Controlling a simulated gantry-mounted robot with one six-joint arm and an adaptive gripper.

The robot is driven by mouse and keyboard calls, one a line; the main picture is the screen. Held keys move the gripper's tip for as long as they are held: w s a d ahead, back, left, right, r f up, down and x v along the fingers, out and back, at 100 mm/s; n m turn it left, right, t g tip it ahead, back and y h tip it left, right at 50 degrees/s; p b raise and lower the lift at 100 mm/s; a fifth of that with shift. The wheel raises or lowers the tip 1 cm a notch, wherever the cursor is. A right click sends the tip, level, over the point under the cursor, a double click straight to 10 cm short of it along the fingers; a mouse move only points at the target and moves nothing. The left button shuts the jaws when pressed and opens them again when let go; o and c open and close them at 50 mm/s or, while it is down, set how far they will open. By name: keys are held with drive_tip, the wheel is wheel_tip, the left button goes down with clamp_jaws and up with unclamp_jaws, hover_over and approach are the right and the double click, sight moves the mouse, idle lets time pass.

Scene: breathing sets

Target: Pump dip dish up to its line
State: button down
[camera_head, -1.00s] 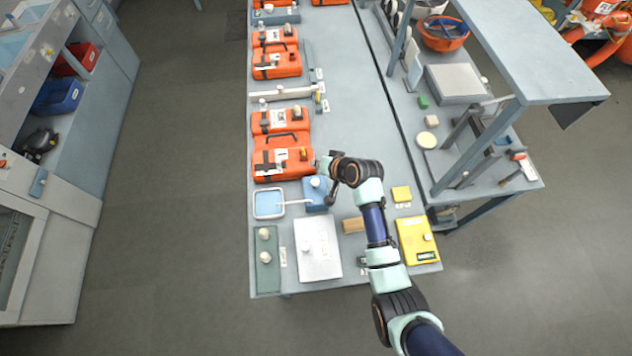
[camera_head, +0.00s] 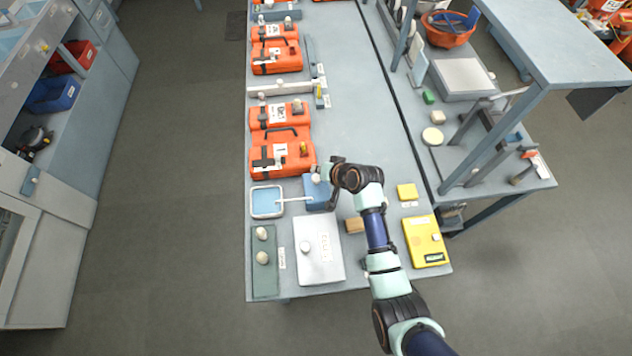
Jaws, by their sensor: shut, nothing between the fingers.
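The dip dish (camera_head: 255,211) is a shallow white-rimmed tray, blue-grey inside, at the left edge of the bench. A thin white spout (camera_head: 294,199) runs between it and a blue pump box (camera_head: 319,204) on its right. A pale round knob (camera_head: 315,178) stands at the top of the pump. My gripper (camera_head: 322,174) is shut and empty, right at the knob. It is too small to tell whether it touches the knob. My wrist hides the pump's right side. The dish's line and liquid level cannot be made out.
Orange cases (camera_head: 283,160) stand just behind the dish and pump. In front are a white plate (camera_head: 318,262) with a knob and a green tray (camera_head: 265,285) with two pale knobs. A wooden block (camera_head: 354,225) and yellow box (camera_head: 424,243) lie to the right. Bare bench lies behind my wrist.

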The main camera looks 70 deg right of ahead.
sight(315, 176)
drive_tip(key=shift+f+b, duration=0.4)
drive_tip(key=shift+f, duration=0.7)
idle(0.5)
drive_tip(key=shift+f, duration=0.4)
drive_tip(key=shift+f+b, duration=1)
drive_tip(key=shift+f, duration=0.05)
idle(0.8)
idle(0.3)
drive_tip(key=shift+r+p, duration=1.35)
drive_tip(key=shift+r, duration=0.1)
wheel_tip(315, 176, up, 5)
drive_tip(key=p, duration=0.5)
drive_tip(key=shift+r, duration=0.15)
